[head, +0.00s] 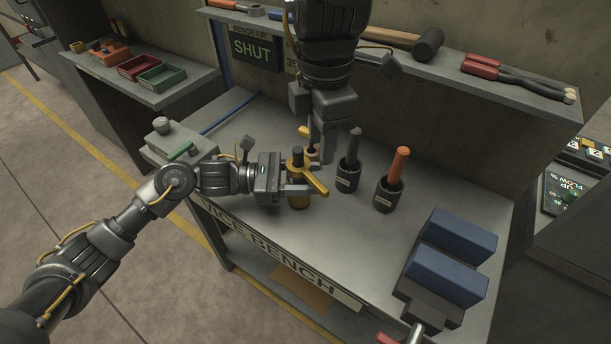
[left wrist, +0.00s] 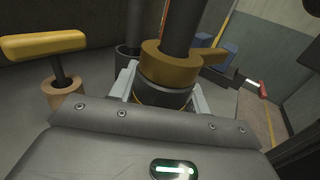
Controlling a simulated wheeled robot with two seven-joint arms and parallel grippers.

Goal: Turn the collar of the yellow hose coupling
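The yellow hose coupling (head: 298,200) stands upright near the bench's left front, a dark stub (left wrist: 181,25) rising from its top. Its yellow collar (left wrist: 170,66) has a handle sticking out to the right. My left gripper (head: 297,189) reaches in level from the left. In the left wrist view its grey fingers lie close on both sides of the coupling, below the collar's top. The coupling's lower part is hidden there by the gripper's body. My right gripper (head: 324,150) points down behind the coupling, its fingers a little apart, with nothing seen held.
A yellow-handled plug (left wrist: 45,45) in a tan base stands close behind the coupling. Cups with a grey tool (head: 350,165) and an orange-handled tool (head: 393,180) stand to the right. A blue-jawed vise (head: 446,272) sits at the right front. A tool shelf (head: 400,58) runs above.

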